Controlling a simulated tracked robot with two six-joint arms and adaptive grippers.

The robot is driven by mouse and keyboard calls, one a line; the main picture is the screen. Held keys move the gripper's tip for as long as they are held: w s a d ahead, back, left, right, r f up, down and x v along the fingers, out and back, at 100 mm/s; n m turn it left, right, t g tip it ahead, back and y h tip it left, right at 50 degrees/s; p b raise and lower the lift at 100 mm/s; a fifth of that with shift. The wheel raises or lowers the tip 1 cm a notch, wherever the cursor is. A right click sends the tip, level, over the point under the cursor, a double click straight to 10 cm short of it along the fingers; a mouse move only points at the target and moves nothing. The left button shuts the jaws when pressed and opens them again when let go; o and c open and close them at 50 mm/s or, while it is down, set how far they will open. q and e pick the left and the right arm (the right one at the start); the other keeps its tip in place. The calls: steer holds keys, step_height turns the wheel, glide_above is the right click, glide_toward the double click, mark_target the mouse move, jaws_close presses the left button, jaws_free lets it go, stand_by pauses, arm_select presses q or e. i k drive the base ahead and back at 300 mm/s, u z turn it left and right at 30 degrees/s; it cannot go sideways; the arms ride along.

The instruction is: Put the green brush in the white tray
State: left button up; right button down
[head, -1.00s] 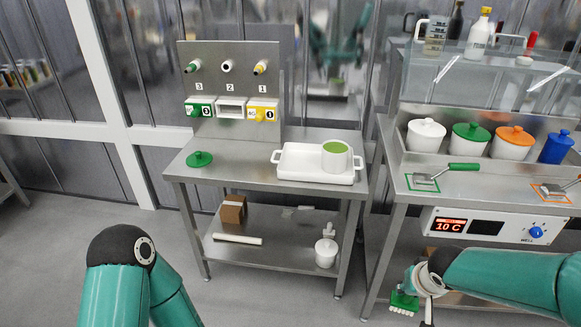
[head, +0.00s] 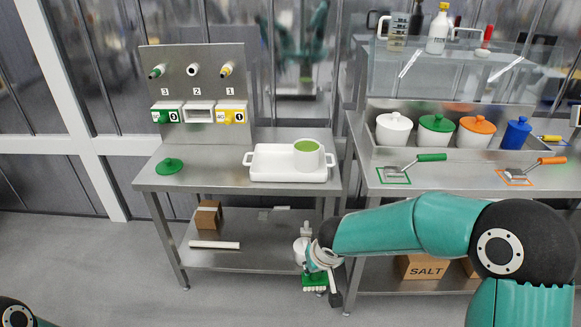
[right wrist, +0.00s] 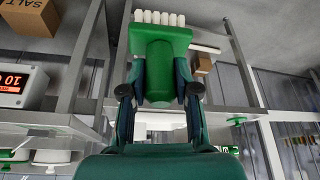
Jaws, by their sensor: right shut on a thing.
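The green brush (head: 314,281) with pale bristles is held by my right gripper (head: 322,268), low in front of the left table's right legs. In the right wrist view the brush (right wrist: 160,50) sits between the two fingers of the right gripper (right wrist: 160,85), which are shut on it. The white tray (head: 270,175) lies on the left table's top, to the right, above and beyond the brush. A white pot with green contents (head: 308,156) stands in the tray's right part. The left part of the tray is bare. My left gripper is not in view.
The left table (head: 215,182) has a green lid (head: 169,165) at its left. Its lower shelf holds a brown box (head: 207,215) and a white roll (head: 214,244). The right counter (head: 440,184) carries lidded pots and scrapers. A salt box (head: 424,267) stands below it.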

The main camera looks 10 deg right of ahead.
mark_target(270, 165)
steer(key=u, duration=0.1)
steer(key=i, duration=1)
steer(key=z, duration=0.1)
